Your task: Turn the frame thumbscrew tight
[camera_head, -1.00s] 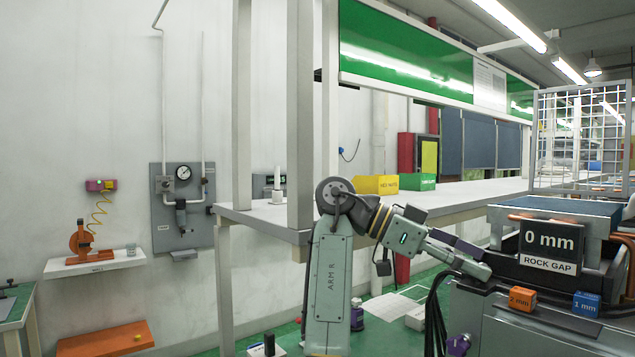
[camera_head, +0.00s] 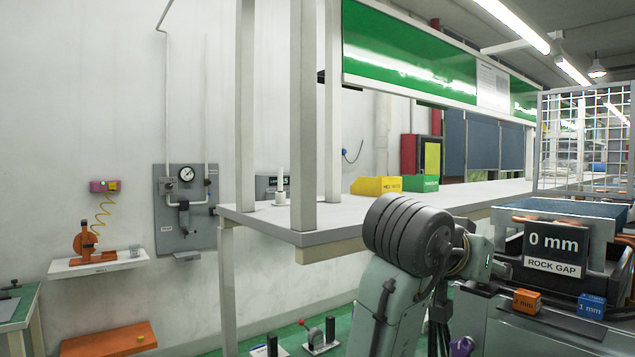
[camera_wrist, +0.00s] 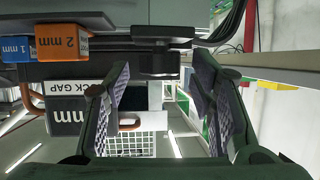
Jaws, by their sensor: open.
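In the wrist view a dark, round, knob-like part (camera_wrist: 158,63) hangs under a dark flat bar, just beyond my fingertips. It may be the frame thumbscrew, but I cannot tell for certain. My gripper (camera_wrist: 159,78) is open, with one ridged pad on each side and nothing between them. The knob lines up with the gap between the fingers and looks apart from both pads. In the head view my arm hides the gripper and this part. The frame unit with the "0 mm ROCK GAP" sign (camera_head: 553,247) stands at the right.
An orange "2 mm" block (camera_head: 526,302) and a blue "1 mm" block (camera_head: 591,306) sit on the unit's front ledge. They are close to the left finger's side in the wrist view. A long bench (camera_head: 330,222) with yellow (camera_head: 377,186) and green bins runs behind my arm.

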